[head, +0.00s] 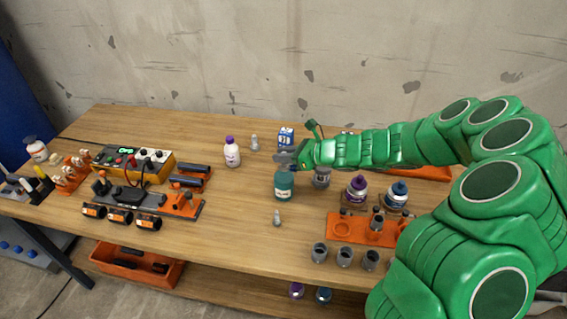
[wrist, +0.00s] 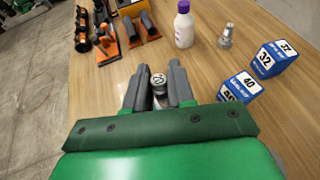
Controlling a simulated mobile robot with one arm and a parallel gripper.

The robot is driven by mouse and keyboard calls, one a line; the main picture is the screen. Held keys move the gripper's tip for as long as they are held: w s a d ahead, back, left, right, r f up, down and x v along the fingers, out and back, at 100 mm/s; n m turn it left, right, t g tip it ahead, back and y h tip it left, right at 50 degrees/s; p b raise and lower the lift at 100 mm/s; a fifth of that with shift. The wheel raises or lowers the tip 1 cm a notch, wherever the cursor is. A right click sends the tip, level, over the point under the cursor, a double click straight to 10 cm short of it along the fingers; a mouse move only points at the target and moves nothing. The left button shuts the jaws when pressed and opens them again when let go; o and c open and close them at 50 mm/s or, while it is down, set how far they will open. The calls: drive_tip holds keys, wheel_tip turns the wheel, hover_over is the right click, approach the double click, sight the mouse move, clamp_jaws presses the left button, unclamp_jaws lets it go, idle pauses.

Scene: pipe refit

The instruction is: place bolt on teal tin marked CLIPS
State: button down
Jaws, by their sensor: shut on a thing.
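The teal tin (head: 284,188) stands upright on the wooden bench, near its middle, with a pale label too small to read. My gripper (head: 284,161) is directly above the tin in the head view, its tips close to the tin's top. In the wrist view my gripper (wrist: 159,88) is shut on a small grey bolt (wrist: 158,80), whose round, marked end shows between the fingers. Whether the bolt touches the tin cannot be told. The tin is hidden behind my gripper in the wrist view.
A white bottle with purple cap (head: 232,153), a grey piece (head: 254,142) and blue-white number blocks (head: 286,136) stand nearby. Another grey piece (head: 276,218) stands in front of the tin. An orange rack (head: 346,230) and bottles are to the right. Bench space left of the tin is clear.

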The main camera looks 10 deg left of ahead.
drive_tip(key=shift+w+a+f, duration=0.15)
drive_tip(key=shift+w+f, duration=0.1)
drive_tip(key=shift+f, duration=1.6)
drive_tip(key=shift+f, duration=0.1)
drive_tip(key=c, duration=1)
unclamp_jaws()
drive_tip(key=shift+o, duration=0.2)
drive_tip(key=shift+d, duration=0.2)
drive_tip(key=v, duration=1.1)
drive_tip(key=shift+d+r, duration=0.25)
drive_tip(key=shift+r, duration=0.15)
drive_tip(key=shift+s, duration=0.1)
